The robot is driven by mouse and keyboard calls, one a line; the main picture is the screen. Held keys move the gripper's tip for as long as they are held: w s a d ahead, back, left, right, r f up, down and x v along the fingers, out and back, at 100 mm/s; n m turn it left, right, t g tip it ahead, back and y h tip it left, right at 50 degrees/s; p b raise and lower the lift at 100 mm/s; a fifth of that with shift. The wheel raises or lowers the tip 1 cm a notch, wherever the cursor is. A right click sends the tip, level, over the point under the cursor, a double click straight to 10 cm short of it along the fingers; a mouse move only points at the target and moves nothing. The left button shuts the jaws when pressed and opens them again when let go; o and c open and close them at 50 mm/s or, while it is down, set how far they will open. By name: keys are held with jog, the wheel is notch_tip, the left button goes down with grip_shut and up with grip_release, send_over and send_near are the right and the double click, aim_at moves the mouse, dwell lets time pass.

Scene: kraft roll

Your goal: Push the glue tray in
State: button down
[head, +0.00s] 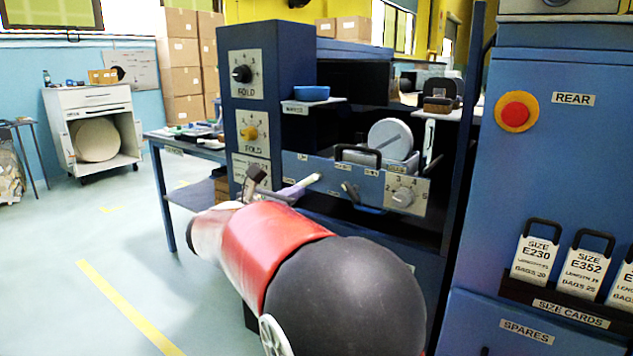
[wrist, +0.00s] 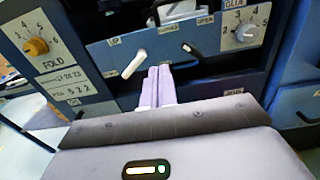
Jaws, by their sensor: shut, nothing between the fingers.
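The glue tray's blue front panel (head: 330,180) spans the machine's middle opening, with a black handle (head: 358,153) along its top. A grey dial (head: 403,196), a white lever (wrist: 133,64) and a dark lever (head: 350,191) are on the front. In the wrist view the front (wrist: 165,52) faces me, and the dial (wrist: 246,32) is marked GLUE. My gripper (wrist: 158,72) is shut and empty, its pale fingers pointing at the front between and below the two levers. It also shows in the head view (head: 295,189). I cannot tell whether the fingertips touch the panel.
A blue column with FOLD knobs (head: 249,133) stands left of the tray. A blue cabinet (head: 560,150) with a red button (head: 516,111) and size cards (head: 535,260) stands close on the right. A side table (head: 185,147) holds small items. The floor (head: 90,220) at left is open.

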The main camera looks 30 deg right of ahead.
aim_at(335, 172)
jog(key=p+x, duration=0.1)
jog(key=x, duration=1.2)
jog(key=shift+w+d, duration=0.1)
jog(key=shift+d, duration=0.25)
